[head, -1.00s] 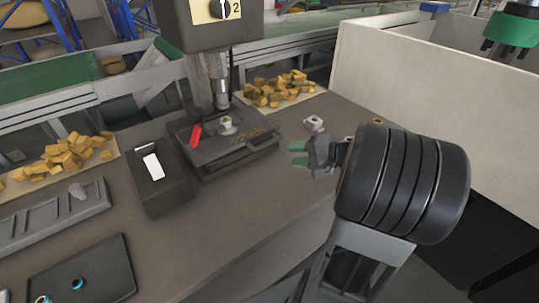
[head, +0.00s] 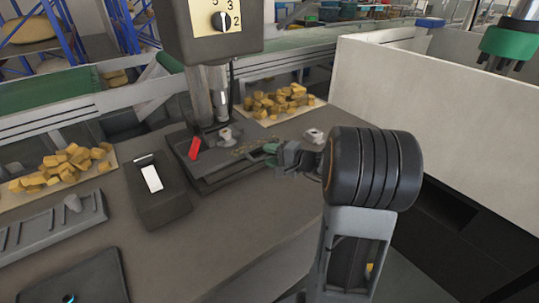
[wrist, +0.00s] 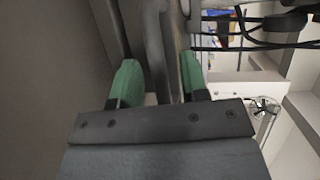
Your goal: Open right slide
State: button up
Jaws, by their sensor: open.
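The machine (head: 210,38) has a dark flat base (head: 215,170) with a red lever (head: 195,148) and a small metal clamp (head: 225,136) on it. My gripper (head: 272,152) is at the right end of this base and hides the slide handle there. In the wrist view my gripper (wrist: 158,78) is open, its green fingertips on either side of a grey bar (wrist: 154,45), which looks like the slide's handle. I cannot tell whether the fingers touch the bar.
A dark box with a white switch (head: 152,178) stands left of the base. A small metal part (head: 313,135) lies just behind my gripper. Brown chunks lie on a sheet (head: 265,118) at the back. A pale wall (head: 440,110) rises on the right.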

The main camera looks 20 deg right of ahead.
jog(key=shift+w+a, duration=0.25)
jog(key=shift+w, duration=0.1)
jog(key=shift+c, duration=0.5)
grip_shut()
jog(key=shift+f, duration=0.1)
